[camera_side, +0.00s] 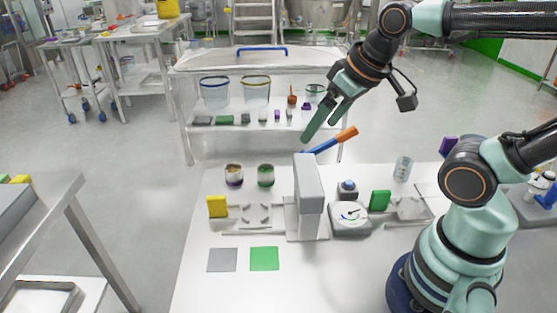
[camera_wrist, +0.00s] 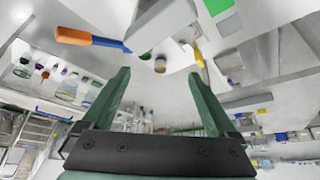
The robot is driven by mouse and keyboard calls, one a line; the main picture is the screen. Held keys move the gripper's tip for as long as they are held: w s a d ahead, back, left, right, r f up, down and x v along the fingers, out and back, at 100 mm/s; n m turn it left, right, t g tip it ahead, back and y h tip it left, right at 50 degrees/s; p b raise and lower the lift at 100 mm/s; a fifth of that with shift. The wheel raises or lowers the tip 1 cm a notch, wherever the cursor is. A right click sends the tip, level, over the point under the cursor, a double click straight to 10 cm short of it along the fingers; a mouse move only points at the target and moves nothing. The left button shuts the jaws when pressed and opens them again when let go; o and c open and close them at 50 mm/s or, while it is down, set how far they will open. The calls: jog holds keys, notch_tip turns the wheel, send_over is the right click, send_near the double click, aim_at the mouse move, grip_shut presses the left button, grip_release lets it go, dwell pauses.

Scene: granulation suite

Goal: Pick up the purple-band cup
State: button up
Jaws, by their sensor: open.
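The purple-band cup (camera_side: 233,176) stands upright at the back left of the white table, with brownish contents showing at its top. The green-band cup (camera_side: 265,176) stands just to its right. In the wrist view a small brown-topped cup (camera_wrist: 160,65), seemingly the purple-band one, shows between and beyond my fingertips. A bit of green beside it looks like the other cup, partly hidden. My gripper (camera_side: 319,130) is open and empty, in the air above and to the right of both cups, touching neither; its two green fingers also show in the wrist view (camera_wrist: 160,74).
A grey upright device (camera_side: 308,185) stands right of the cups, with an orange-and-blue handled tool (camera_side: 330,141) behind it. A yellow block (camera_side: 217,206) and a small tray (camera_side: 257,214) are in front. Green (camera_side: 264,259) and grey (camera_side: 222,260) squares lie on otherwise clear table.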

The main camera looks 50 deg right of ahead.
jog(key=w+r+n+g, duration=0.1)
jog(key=w+r+n, duration=0.25)
jog(key=w, duration=0.35)
jog(key=n+g, duration=0.5)
jog(key=n, duration=0.6)
send_over(233, 168)
jog(key=s, duration=0.1)
notch_tip(233, 168, down, 15)
jog(key=f, duration=0.6)
jog(key=shift+s+a+f, duration=0.2)
jog(key=shift+a+f, duration=0.15)
jog(key=shift+s+a+f, duration=0.1)
jog(key=shift+a+f, duration=0.05)
jog(key=shift+f, duration=1.2)
jog(key=shift+s+a+f, duration=0.1)
jog(key=shift+f, duration=1.2)
jog(key=shift+c, duration=0.3)
grip_shut()
